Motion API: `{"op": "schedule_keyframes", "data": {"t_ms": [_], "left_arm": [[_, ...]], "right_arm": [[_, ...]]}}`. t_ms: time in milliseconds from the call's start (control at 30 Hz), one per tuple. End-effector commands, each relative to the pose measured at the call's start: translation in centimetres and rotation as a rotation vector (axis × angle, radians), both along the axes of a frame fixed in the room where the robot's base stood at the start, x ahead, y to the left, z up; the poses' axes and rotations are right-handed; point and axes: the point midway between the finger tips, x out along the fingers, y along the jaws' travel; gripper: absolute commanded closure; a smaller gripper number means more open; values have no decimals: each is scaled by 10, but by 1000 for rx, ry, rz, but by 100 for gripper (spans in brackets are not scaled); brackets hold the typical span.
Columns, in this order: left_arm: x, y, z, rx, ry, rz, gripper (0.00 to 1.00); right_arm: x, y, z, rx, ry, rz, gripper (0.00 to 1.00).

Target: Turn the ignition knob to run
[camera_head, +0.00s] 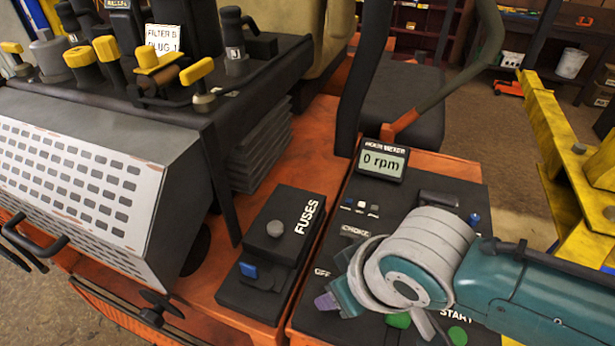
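The ignition knob cannot be made out; the wrist and gripper hide the panel around OFF and START. Green buttons (457,335) show below the wrist. My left gripper is out of view.
A black fuse box (283,230) with a grey knob and a blue piece sits left of the panel. Yellow-topped levers (108,50) and a perforated metal guard (80,185) stand further left. A yellow lift frame (565,150) stands at right.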

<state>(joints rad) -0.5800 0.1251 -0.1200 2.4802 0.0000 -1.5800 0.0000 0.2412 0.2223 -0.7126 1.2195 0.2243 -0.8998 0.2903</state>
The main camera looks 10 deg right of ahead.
Motion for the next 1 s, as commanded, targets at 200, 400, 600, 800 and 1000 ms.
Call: {"op": "schedule_keyframes", "data": {"t_ms": [200, 400, 600, 800, 1000], "left_arm": [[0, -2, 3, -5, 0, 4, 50], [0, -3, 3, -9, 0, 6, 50], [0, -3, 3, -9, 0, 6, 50], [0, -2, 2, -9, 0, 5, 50], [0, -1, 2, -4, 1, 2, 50]], "right_arm": [[0, 1, 1, 3, 0, -32, 100], [0, 1, 0, 2, 0, -37, 100], [0, 1, 0, 2, 0, -36, 49], [0, 1, 0, 1, -1, -35, 26], [0, 0, 0, 1, -1, -35, 22]]}}
